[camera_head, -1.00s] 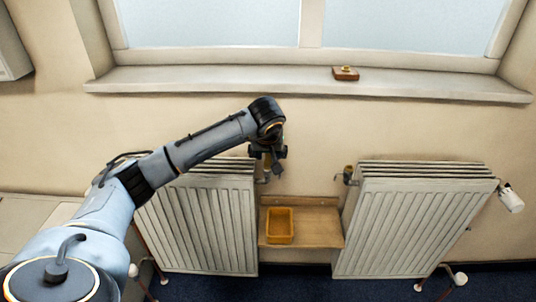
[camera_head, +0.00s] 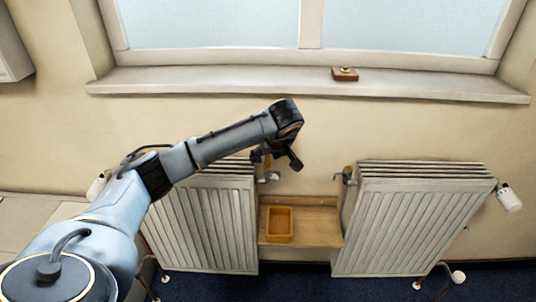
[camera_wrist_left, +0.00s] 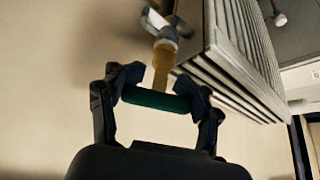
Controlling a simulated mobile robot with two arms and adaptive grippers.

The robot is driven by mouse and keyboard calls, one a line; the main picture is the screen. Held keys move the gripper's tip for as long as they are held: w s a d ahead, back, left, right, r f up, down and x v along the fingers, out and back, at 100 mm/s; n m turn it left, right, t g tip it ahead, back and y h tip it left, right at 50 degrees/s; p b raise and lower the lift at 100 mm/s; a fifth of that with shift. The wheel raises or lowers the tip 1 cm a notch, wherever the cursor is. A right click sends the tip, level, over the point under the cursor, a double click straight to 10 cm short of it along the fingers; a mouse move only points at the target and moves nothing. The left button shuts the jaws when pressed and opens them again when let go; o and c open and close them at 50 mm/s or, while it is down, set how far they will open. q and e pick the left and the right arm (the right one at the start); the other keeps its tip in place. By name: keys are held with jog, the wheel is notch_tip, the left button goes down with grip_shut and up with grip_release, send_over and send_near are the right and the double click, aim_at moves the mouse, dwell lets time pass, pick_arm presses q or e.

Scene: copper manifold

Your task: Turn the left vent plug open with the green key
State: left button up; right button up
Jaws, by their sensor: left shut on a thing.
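My left gripper (camera_head: 293,163) is at the inner upper corner of the left radiator (camera_head: 203,220). In the left wrist view its fingers are shut on the green key (camera_wrist_left: 155,98), a dark green bar held crosswise between the fingertips. A brass-coloured piece (camera_wrist_left: 162,62) shows just past the bar, below a grey metal fitting (camera_wrist_left: 160,25) at the radiator's corner. I cannot tell whether the key touches this piece. In the head view the left radiator's grey fitting (camera_head: 269,176) shows below the gripper, and its vent plug is largely hidden. My right gripper is not in view.
A yellow tray (camera_head: 279,225) sits on a wooden shelf (camera_head: 318,228) between the radiators. A small brown block (camera_head: 344,75) rests on the windowsill (camera_head: 240,82).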

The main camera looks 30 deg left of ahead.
pick_arm(q)
jog(key=shift+n+g+p, duration=0.3)
jog(key=shift+n+g, duration=0.1)
jog(key=shift+n, duration=0.4)
jog(key=shift+f+n+y, duration=0.15)
jog(key=shift+n+y, duration=0.15)
jog(key=shift+n+g+p, duration=0.3)
jog(key=shift+n+g, duration=0.3)
jog(key=shift+n, duration=0.5)
